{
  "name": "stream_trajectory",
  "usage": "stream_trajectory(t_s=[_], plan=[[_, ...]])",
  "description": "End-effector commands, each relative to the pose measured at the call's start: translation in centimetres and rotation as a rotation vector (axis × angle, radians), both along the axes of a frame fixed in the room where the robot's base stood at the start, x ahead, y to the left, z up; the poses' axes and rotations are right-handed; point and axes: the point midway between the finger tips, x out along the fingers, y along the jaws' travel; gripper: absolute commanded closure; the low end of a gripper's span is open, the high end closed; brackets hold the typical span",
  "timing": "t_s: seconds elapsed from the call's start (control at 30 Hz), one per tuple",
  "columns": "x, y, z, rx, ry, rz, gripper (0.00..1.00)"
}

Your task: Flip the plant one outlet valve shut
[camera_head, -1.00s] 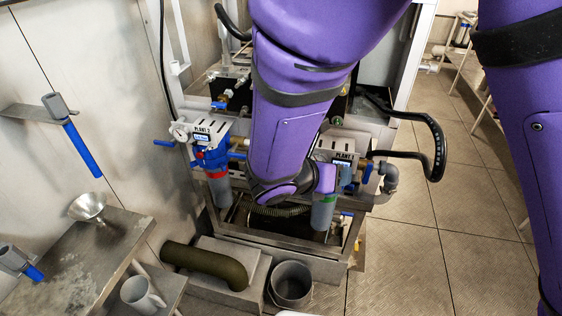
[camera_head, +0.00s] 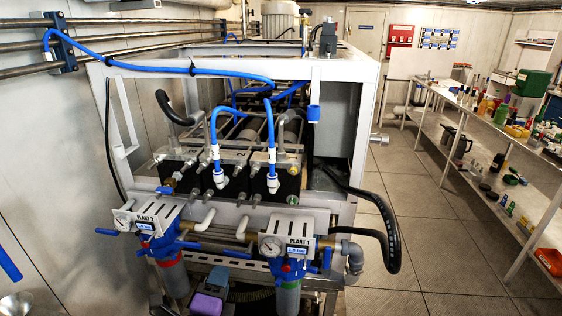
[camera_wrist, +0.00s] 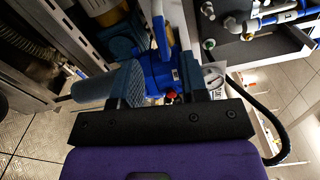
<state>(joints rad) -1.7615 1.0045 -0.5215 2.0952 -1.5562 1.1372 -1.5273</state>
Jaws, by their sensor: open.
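The plant 1 panel (camera_head: 299,246) is a white box with a gauge and small display, on a blue filter head (camera_head: 287,268) over a grey housing. A blue lever (camera_head: 225,253) lies nearly level to its left, and a shorter blue handle (camera_head: 327,258) stands upright to its right. No label shows which is the outlet valve. In the wrist view, my gripper (camera_wrist: 160,80) is open, with the blue filter head (camera_wrist: 157,73) beyond its fingers and a long blue lever (camera_wrist: 161,38) above. In the head view my gripper is low, left of plant 1's housing.
The plant 2 panel (camera_head: 153,216) and its filter stand to the left. A white frame (camera_head: 230,72) with blue hoses rises behind. A black hose (camera_head: 388,225) loops out on the right. The floor (camera_head: 430,240) right of it is clear, up to a cluttered shelf (camera_head: 500,150).

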Motion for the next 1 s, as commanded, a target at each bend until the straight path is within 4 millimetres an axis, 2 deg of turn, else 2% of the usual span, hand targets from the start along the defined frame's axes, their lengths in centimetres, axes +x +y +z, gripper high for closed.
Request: stream_trajectory(t_s=[0.2, 0.43, 0.6, 0.9, 1.0], plan=[[4.1, -0.4, 0.0, 0.002, -0.001, -0.003, 0.6], [7.2, -0.6, 0.0, 0.003, 0.001, -0.003, 0.6], [8.2, -0.7, 0.0, 0.003, 0.001, -0.002, 0.6], [8.3, -0.7, 0.0, 0.003, 0.002, -0.002, 0.6], [8.3, -0.7, 0.0, 0.003, 0.002, -0.002, 0.83]])
